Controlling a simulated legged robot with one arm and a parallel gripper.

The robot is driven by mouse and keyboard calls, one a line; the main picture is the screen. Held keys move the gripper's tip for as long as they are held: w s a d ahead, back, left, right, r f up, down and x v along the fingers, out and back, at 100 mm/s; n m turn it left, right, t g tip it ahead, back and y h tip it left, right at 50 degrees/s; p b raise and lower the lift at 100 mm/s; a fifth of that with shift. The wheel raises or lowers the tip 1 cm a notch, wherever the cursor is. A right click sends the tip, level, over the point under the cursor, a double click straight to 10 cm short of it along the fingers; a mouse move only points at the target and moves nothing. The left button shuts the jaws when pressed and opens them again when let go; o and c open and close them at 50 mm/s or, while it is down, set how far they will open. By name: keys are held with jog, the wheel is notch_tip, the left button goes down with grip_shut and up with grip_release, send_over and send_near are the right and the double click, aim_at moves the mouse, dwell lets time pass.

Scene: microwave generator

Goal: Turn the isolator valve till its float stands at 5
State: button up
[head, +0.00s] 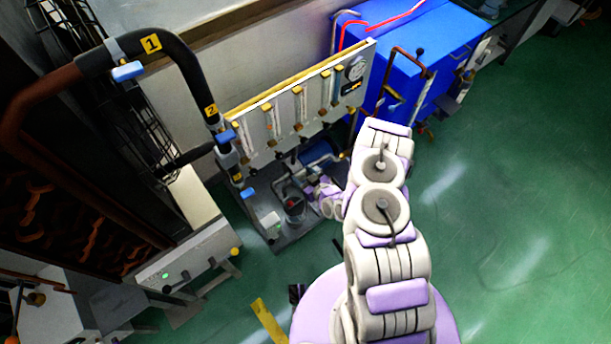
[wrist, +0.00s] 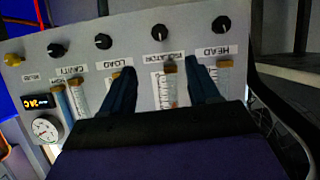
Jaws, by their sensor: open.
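The white flow panel (wrist: 75,45) fills the wrist view upside down, with a row of black knobs above labelled tubes. The isolator valve (wrist: 160,32) is the black knob over the ISOLATOR label. Its flow tube (wrist: 167,88) hangs below the label with an orange-brown fitting at its top; its float cannot be read. My gripper (wrist: 160,66) is open and empty, one dark blue finger on each side of the isolator tube. The fingertips lie below the isolator knob in the picture, apart from it. In the head view the panel (head: 258,124) stands behind my arm; my fingers cannot be made out there.
The head knob (wrist: 221,24) and load knob (wrist: 103,41) flank the isolator knob. A round gauge (wrist: 46,128) and an orange display sit at left. A blue cabinet (head: 415,70) stands right of the panel; a black pipe (head: 185,65) curves at its left.

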jog(key=shift+v, duration=0.75)
jog(key=w+d+r+g+h, duration=0.2)
jog(key=w+r+g, duration=0.25)
jog(key=r, duration=0.75)
jog(key=s+d+r+m+g+h, duration=0.1)
jog(key=s+d+r+h, duration=0.15)
jog(key=r, duration=0.45)
jog(key=s+d+r+g+h, duration=0.1)
jog(key=s+d+r, duration=0.1)
jog(key=s+r, duration=0.35)
jog(key=s+d+r+m+g, duration=0.1)
jog(key=s+r+m+g, duration=0.1)
jog(key=s+r, duration=0.5)
jog(key=s+d+r+m+g+h, duration=0.1)
jog(key=s+r, duration=0.6)
jog(key=s, duration=0.7)
jog(key=s+d+r+m+g, duration=0.1)
jog(key=s+r+m+g, duration=0.2)
jog(key=s+r, duration=0.3)
jog(key=s, duration=0.5)
jog(key=shift+s+d+r+h, duration=0.25)
jog(key=shift+d+r+h, duration=0.1)
jog(key=shift+r, duration=0.05)
